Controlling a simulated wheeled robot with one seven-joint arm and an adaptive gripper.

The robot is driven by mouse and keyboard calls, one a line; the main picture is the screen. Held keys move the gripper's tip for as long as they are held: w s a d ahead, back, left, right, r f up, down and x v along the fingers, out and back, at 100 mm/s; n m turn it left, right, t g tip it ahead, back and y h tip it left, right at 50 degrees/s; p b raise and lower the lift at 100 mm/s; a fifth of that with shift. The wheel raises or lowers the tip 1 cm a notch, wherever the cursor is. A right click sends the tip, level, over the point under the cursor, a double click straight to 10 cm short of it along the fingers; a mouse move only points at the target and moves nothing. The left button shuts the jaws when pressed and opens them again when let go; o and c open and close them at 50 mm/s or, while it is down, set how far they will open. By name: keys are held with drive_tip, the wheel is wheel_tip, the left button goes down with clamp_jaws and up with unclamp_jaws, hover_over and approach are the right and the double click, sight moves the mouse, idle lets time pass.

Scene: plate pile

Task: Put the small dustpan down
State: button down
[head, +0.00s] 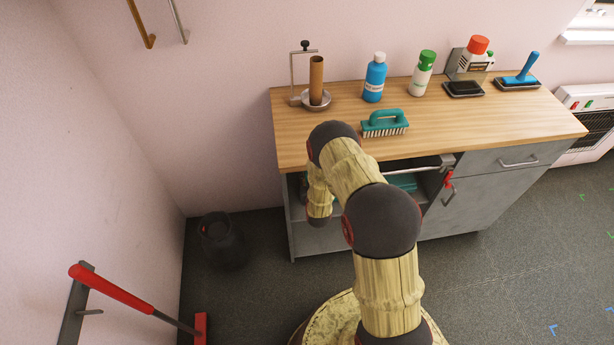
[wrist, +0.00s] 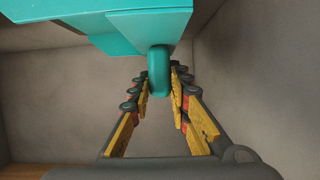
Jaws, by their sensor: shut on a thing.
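The small dustpan (wrist: 135,28) is teal and fills the top of the wrist view. Its handle (wrist: 158,72) points down between the fingers of my gripper (wrist: 160,85), which are shut on it. Plain grey-beige walls surround the gripper and dustpan in that view. In the head view my arm reaches into the open part of the grey cabinet (head: 305,235), and my gripper is hidden. A teal piece (head: 403,182) shows inside the cabinet beside my arm; I cannot tell for sure that it is the held dustpan. What lies under the dustpan is not visible.
The wooden worktop (head: 460,125) holds a teal brush (head: 385,123), a paper-roll stand (head: 316,82), a blue bottle (head: 375,78), a green-capped bottle (head: 422,74) and other cleaning items. A black bin (head: 222,240) and a red-handled tool (head: 115,288) are at the left.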

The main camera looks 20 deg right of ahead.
drive_tip(key=shift+f+b, duration=0.45)
drive_tip(key=shift+f, duration=0.1)
drive_tip(key=c, duration=1.7)
unclamp_jaws()
drive_tip(key=shift+o, duration=0.6)
drive_tip(key=shift+s, duration=0.1)
drive_tip(key=v, duration=1.1)
drive_tip(key=shift+s, duration=0.35)
drive_tip(key=shift+a, duration=0.15)
